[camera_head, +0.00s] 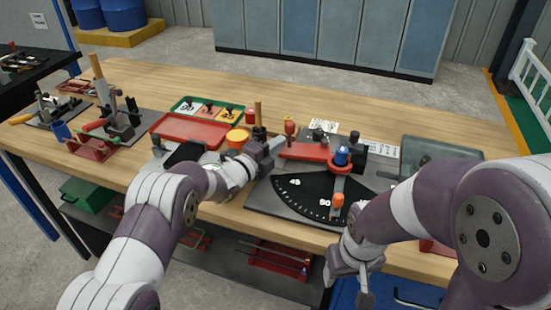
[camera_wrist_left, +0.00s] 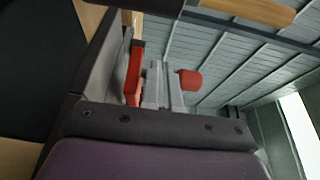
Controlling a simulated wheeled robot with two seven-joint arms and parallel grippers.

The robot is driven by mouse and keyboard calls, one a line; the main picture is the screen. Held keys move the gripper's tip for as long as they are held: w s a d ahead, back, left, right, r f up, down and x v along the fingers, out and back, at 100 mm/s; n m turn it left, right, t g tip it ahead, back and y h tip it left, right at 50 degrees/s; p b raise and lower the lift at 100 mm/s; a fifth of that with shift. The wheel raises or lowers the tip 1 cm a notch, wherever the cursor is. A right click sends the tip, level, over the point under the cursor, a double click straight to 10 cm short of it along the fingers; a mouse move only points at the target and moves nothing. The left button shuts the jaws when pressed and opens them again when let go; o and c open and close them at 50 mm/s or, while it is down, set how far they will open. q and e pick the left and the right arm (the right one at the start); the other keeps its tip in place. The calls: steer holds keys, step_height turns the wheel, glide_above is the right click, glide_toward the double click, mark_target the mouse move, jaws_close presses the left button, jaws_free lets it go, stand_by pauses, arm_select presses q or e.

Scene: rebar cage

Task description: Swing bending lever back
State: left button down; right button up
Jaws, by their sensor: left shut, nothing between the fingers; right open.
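The rebar bender has a grey base plate (camera_head: 282,210) and a black fan-shaped dial marked 45 and 90 (camera_head: 302,192). A red bar (camera_head: 308,152) runs left from the blue-capped pivot (camera_head: 342,156), with an upright red-orange handle (camera_head: 290,130) near its left end. A short arm with an orange knob (camera_head: 338,200) points toward me. My left gripper (camera_head: 275,147) is shut beside the red bar's left end; contact is unclear. In the left wrist view its fingers (camera_wrist_left: 162,88) stand between a red bar (camera_wrist_left: 134,75) and a red knob (camera_wrist_left: 190,80). My right gripper (camera_head: 352,272) is open near the front edge.
A grey-green tray (camera_head: 435,158) is at the right. Lockers (camera_head: 330,32) stand behind. A green box (camera_head: 88,195) sits below.

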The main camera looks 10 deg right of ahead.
arm_select(q)
steer(key=shift+w+d, duration=0.15)
steer(key=shift+w, duration=0.25)
stand_by(0.3)
